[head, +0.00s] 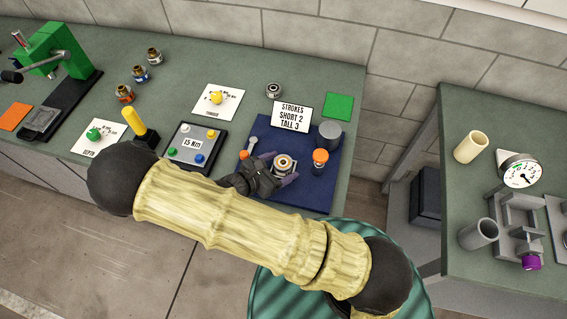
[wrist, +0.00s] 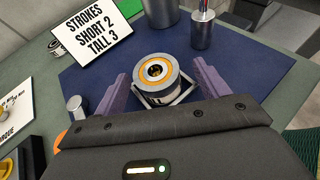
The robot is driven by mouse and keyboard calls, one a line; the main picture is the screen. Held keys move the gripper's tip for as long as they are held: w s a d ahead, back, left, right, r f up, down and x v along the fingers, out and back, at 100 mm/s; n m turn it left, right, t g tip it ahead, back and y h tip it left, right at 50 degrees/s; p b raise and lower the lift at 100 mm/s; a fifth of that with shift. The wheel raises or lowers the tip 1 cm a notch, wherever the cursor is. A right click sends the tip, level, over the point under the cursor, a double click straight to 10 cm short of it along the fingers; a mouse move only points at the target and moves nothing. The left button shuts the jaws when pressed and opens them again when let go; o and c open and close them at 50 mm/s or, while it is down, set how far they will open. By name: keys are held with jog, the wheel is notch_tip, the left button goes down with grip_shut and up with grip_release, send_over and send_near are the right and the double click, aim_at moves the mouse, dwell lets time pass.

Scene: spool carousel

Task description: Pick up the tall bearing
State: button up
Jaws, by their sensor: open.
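A silver bearing with an orange ring around its dark bore (head: 284,162) stands upright in a small square holder on the blue mat (head: 305,195). It also shows near the middle of the wrist view (wrist: 154,74). My gripper (head: 281,170) is open, with one purple finger on each side of this bearing. In the wrist view, visible gaps lie between the fingers and the bearing. Another bearing (head: 274,90) sits on the green bench behind the mat. I cannot tell from height alone which one is the tall one.
A sign reading "STROKES SHORT 2 TALL 3" (head: 291,116) stands behind the mat. A grey button panel (head: 192,144) lies left of the mat.

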aim_at(280, 164)
jog(key=x, duration=0.1)
jog(key=p+x, duration=0.1)
jog(key=x, duration=0.1)
jog(key=shift+w+d+r, duration=0.1)
jog(key=shift+w+d, duration=0.1)
jog(key=shift+w, duration=0.15)
jog(key=shift+c, duration=0.4)
jog(key=c, duration=1.4)
jog(key=shift+r, duration=0.1)
jog(key=shift+r+b, duration=0.9)
jog(key=shift+r, duration=4.05)
